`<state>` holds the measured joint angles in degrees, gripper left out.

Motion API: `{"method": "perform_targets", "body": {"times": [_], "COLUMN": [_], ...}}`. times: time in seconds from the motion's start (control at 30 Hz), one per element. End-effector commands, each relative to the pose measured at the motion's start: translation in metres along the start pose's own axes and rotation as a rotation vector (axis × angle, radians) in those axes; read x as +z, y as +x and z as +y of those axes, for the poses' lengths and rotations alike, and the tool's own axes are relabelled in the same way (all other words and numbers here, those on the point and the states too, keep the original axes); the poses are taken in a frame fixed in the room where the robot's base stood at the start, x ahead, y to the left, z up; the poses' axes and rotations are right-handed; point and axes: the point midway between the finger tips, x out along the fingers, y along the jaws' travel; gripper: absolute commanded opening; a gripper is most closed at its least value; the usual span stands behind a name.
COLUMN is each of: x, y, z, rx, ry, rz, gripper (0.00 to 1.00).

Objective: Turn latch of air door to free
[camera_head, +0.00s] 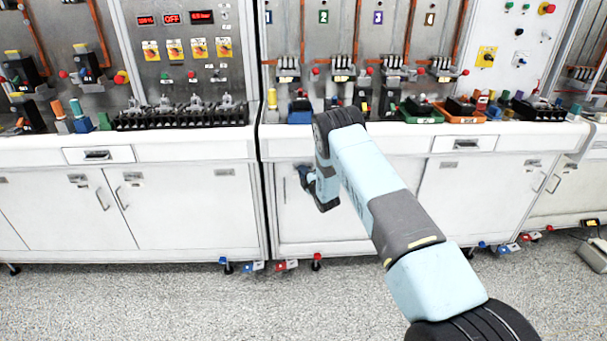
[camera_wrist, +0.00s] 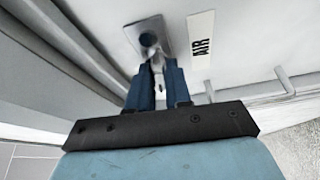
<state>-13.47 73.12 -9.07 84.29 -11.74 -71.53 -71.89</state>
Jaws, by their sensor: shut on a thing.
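In the wrist view, the latch (camera_wrist: 148,39) is a small metal plate with a dark round knob and a pale tab, set on the white air door (camera_wrist: 245,45). A white label reading AIR (camera_wrist: 201,48) is right of it. My gripper (camera_wrist: 157,68) has its two blue fingers close together at the latch, shut on its tab. The fingertips partly hide the tab, so its exact angle is hard to tell. In the head view, my arm reaches to the white cabinet front below the counter and hides the latch.
A bar handle (camera_wrist: 250,94) is right of my gripper in the wrist view. A grey frame edge runs along the left. In the head view, the counter (camera_head: 205,136) above carries breakers and coloured parts. The speckled floor (camera_head: 150,300) in front is clear.

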Motion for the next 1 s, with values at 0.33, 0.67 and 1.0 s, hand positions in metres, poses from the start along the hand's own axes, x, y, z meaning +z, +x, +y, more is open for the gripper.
{"method": "perform_targets", "body": {"times": [0.33,0.67,1.0], "x": [-0.0003,-0.0005,-0.002], "y": [-0.0011,-0.001,-0.0004], "z": [-0.0052,-0.0072,-0.0084], "rx": [0.106,0.227,0.351], "ry": [0.268,0.558,0.856], "rz": [-0.001,-0.003,-0.003], "gripper": [0.0,0.0,0.0]}}
